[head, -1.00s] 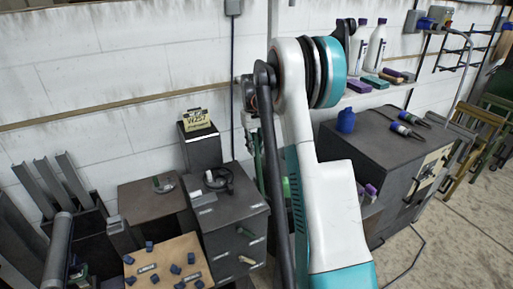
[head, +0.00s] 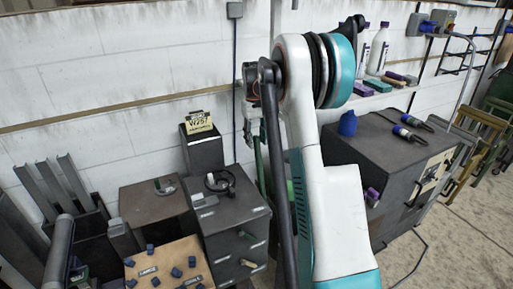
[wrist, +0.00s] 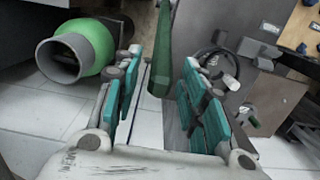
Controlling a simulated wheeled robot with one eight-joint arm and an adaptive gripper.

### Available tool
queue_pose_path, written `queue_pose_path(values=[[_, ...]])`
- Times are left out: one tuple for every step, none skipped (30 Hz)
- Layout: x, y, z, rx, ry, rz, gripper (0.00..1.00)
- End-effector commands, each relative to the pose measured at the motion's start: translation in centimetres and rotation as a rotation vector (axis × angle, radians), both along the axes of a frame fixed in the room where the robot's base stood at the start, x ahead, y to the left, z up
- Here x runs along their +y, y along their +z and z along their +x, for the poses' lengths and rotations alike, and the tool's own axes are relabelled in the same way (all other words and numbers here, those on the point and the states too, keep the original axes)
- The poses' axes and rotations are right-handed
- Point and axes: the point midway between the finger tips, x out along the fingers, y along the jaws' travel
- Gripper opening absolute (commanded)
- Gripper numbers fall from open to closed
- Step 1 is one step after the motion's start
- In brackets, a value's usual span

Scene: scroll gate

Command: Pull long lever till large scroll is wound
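A long green bar (wrist: 166,45), which looks like the long lever, comes down from the top of the wrist view. Its lower end lies in the gap between the fingers of my gripper (wrist: 163,100). The fingers are apart, and neither visibly touches the bar. A bright green cylinder (wrist: 95,40) with a grey tube end lies left of the gripper; I cannot tell if it is the large scroll. In the head view a thin green bar (head: 259,165) shows left of my arm.
Dark cabinets stand left (head: 235,225) and right (head: 385,165) of my arm. A black cable (wrist: 212,58) and a box edge are close to the right finger. Grey metal channels (head: 65,185) stand at far left. Open floor (head: 460,250) is at lower right.

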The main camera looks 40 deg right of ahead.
Motion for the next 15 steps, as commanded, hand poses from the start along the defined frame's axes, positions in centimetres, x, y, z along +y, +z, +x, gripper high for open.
queue_pose_path(values=[[0.0, 1.1, 0.1, 0.0, 0.0, 0.0, 0.38], [0.0, 1.7, 0.1, 0.0, 0.0, 0.0, 0.38], [0.0, 2.6, 0.2, 0.0, 0.0, 0.0, 0.38], [0.0, 3.1, 0.3, 0.0, 0.0, 0.0, 0.38], [-0.1, 3.6, 0.3, -0.001, 0.0, 0.0, 0.38], [-0.1, 4.3, 0.3, -0.001, 0.0, 0.0, 0.38], [-0.1, 4.8, 0.4, -0.001, 0.0, 0.0, 0.38], [-0.1, 5.2, 0.4, -0.001, 0.0, 0.0, 0.38], [-0.1, 5.6, 0.5, -0.001, 0.0, 0.0, 0.38], [-0.1, 6.0, 0.5, -0.001, 0.0, 0.0, 0.38], [-0.1, 6.2, 0.5, -0.001, 0.0, 0.0, 0.38], [-0.1, 6.5, 0.5, -0.001, 0.0, 0.0, 0.38], [-0.1, 6.7, 0.5, -0.001, 0.0, 0.0, 0.38], [-0.1, 6.8, 0.5, -0.001, 0.0, 0.0, 0.38], [-0.1, 6.9, 0.6, -0.001, 0.0, 0.0, 0.38]])
